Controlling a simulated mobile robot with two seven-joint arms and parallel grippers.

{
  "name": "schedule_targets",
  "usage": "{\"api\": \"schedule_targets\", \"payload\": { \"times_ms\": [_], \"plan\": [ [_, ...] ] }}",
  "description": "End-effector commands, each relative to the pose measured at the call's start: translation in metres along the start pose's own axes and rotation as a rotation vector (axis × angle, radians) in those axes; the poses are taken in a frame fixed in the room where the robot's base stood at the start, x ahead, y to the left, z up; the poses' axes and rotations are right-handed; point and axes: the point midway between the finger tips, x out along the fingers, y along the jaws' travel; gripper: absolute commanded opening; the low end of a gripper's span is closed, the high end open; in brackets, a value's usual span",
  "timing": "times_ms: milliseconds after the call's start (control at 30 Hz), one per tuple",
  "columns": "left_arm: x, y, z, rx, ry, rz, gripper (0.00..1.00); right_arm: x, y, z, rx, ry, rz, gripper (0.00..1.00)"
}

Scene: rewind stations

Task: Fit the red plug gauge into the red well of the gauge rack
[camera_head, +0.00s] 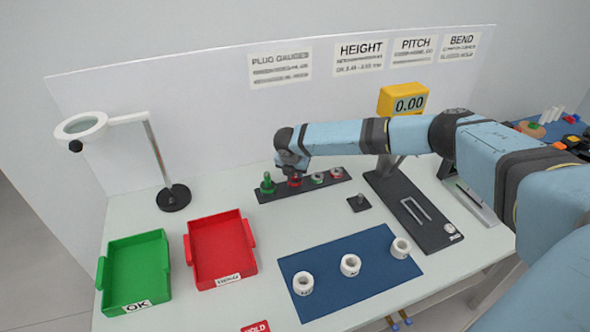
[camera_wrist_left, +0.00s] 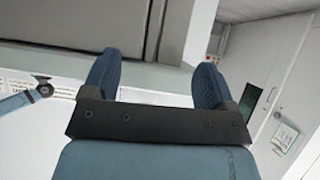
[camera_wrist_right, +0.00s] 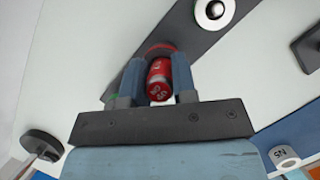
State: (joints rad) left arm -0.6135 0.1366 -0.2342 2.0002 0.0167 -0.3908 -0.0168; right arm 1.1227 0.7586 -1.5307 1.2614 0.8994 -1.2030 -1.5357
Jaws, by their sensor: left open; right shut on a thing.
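The gauge rack (camera_head: 331,181) is a dark strip near the back of the table. A green plug gauge (camera_head: 267,183) stands at its left end. My right gripper (camera_head: 294,172) is over the rack just right of the green gauge. In the right wrist view my right gripper (camera_wrist_right: 159,80) is shut on the red plug gauge (camera_wrist_right: 159,82). Its lower end is by a red ring on the rack, the red well (camera_wrist_right: 160,48); whether it is seated I cannot tell. My left gripper (camera_wrist_left: 155,75) is open and empty, away from the table, and shows only in the left wrist view.
A green tray (camera_head: 136,308) and a red tray (camera_head: 187,250) stand at the left. A blue mat (camera_head: 340,300) holds three white rings. A magnifier lamp (camera_head: 172,197) stands behind the trays. A dark height gauge base (camera_head: 400,205) is right of the rack.

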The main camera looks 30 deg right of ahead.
Motion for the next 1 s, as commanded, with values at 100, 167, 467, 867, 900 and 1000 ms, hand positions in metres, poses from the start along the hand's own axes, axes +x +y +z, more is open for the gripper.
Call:
{"api": "schedule_targets", "payload": {
  "times_ms": [100, 167, 467, 867, 900, 1000],
  "plan": [
    [0.000, 0.000, 0.000, 0.000, 0.000, 0.000, 0.79, -0.001, 0.001, 0.001, 0.001, -0.001, 0.002, 0.00],
    [0.000, 0.000, 0.000, 0.000, 0.000, 0.000, 0.79, -0.001, 0.001, 0.001, 0.000, -0.001, 0.002, 0.00],
    [0.000, 0.000, -0.001, 0.001, 0.001, 0.000, 0.79, 0.001, 0.001, 0.000, 0.000, 0.000, 0.002, 0.51],
    [-0.001, 0.000, -0.001, 0.001, 0.001, 0.000, 0.79, -0.017, 0.001, 0.001, 0.000, 0.000, 0.004, 0.51],
    [-0.001, 0.000, -0.002, 0.001, 0.002, 0.000, 0.79, -0.025, 0.001, 0.001, -0.001, 0.000, 0.006, 0.51],
    [-0.001, 0.000, -0.002, 0.001, 0.002, 0.000, 0.79, -0.046, 0.001, 0.002, -0.001, -0.001, 0.006, 0.51]
  ]
}}
